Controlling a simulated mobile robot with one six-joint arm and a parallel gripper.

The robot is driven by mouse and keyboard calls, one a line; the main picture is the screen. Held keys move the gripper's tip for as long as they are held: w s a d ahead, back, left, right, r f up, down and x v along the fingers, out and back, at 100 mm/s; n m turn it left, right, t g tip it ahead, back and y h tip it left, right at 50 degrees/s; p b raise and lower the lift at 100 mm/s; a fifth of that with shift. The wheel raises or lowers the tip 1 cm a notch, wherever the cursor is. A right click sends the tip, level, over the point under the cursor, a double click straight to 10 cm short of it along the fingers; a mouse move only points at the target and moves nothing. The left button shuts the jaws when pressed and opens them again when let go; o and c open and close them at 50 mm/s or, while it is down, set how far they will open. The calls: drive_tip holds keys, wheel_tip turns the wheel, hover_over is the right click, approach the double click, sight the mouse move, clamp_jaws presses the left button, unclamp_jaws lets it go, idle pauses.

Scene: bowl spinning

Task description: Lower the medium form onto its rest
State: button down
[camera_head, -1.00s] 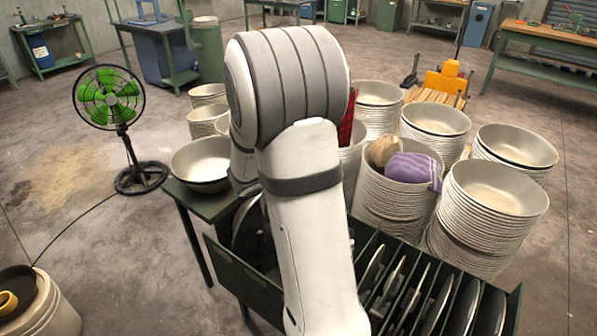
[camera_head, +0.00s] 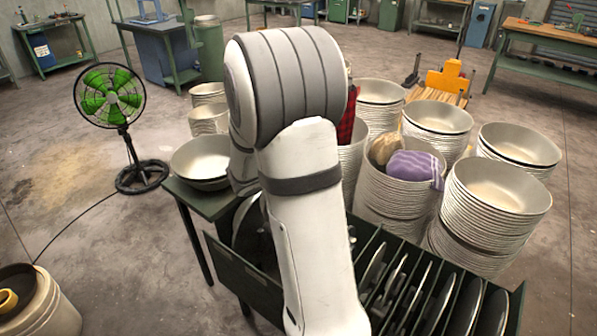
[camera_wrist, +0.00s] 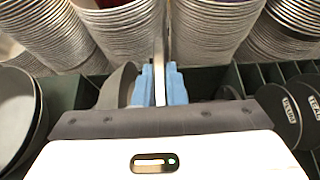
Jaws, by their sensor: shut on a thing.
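My gripper (camera_wrist: 160,84) shows in the wrist view with its two blue finger pads closed on a thin, pale, upright edge (camera_wrist: 159,68). This edge looks like the form seen edge-on; its full outline is hidden. A grey rounded disc (camera_wrist: 117,86) stands just left of the pads, and I cannot tell whether it is touching them. In the head view my arm covers the gripper and what it holds. The green slotted rack (camera_head: 250,277) lies beneath my arm, with several discs (camera_head: 437,300) standing on edge in its right-hand slots. The rest for the medium form cannot be told apart.
Stacks of pale bowls (camera_head: 497,205) stand close behind the rack; one holds a purple cloth (camera_head: 412,168). A wide bowl (camera_head: 202,160) sits on the table's left end. Dark labelled discs (camera_wrist: 281,112) are at right in the wrist view. A green fan (camera_head: 110,97) stands far left.

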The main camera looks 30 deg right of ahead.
drive_tip(key=shift+f+b, duration=2.8)
drive_tip(key=shift+b, duration=0.1)
drive_tip(key=shift+s+d+f+b, duration=0.1)
drive_tip(key=shift+s+f+b, duration=0.15)
drive_tip(key=shift+f+b, duration=0.5)
idle(0.4)
drive_tip(key=shift+f+b, duration=0.25)
drive_tip(key=shift+b, duration=0.25)
idle(0.6)
drive_tip(key=shift+f+b, duration=0.35)
drive_tip(key=shift+f+b, duration=0.35)
idle(0.3)
drive_tip(key=shift+f+b, duration=0.35)
drive_tip(key=shift+f, duration=0.05)
drive_tip(key=shift+f+b, duration=1.4)
drive_tip(key=shift+f, duration=0.1)
